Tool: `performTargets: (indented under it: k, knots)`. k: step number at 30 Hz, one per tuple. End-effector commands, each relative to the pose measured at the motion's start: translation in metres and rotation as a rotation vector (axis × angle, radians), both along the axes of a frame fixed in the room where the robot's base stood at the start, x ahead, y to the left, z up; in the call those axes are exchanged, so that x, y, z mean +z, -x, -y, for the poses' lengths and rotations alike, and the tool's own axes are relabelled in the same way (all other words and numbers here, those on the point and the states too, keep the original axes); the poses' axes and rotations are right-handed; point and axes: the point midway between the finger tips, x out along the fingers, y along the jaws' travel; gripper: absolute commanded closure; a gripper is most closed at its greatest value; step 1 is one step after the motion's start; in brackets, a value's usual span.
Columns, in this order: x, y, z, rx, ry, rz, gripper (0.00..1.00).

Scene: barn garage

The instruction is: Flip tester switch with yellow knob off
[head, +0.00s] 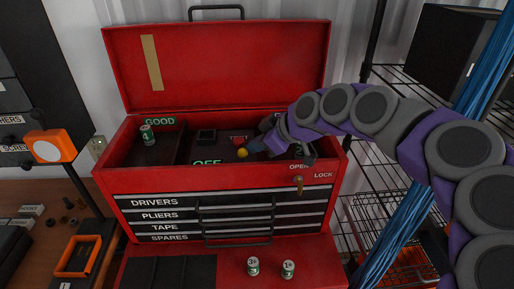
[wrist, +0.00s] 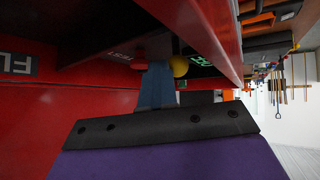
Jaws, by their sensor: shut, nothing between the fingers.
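The yellow knob (head: 243,153) of the tester switch is in the top compartment of the open red toolbox (head: 225,180), just above the "OFF" label. It also shows in the wrist view (wrist: 180,66), right beside the fingertips. My gripper (head: 256,146) reaches into the compartment from the right, with its tips at the right side of the knob. In the wrist view the blue-grey fingers of my gripper (wrist: 157,70) are together and empty. I cannot tell whether they touch the knob. The switch's lever is mostly hidden, so its position is unclear.
The toolbox lid (head: 220,65) stands open behind. A battery (head: 147,134) stands in the left compartment near "GOOD". Two batteries (head: 253,266) (head: 288,269) stand on the red surface in front. A wire shelf (head: 375,210) is at the right; an orange-framed item (head: 78,256) lies left.

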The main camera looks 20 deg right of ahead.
Motion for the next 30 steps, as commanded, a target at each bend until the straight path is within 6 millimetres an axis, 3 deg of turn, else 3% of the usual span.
performTargets:
  k: [17,30]
  knots:
    - [-0.001,0.010,-0.003,0.003,0.000,-0.004,1.00]
    - [0.015,0.010,-0.002,0.001,0.000,-0.001,1.00]
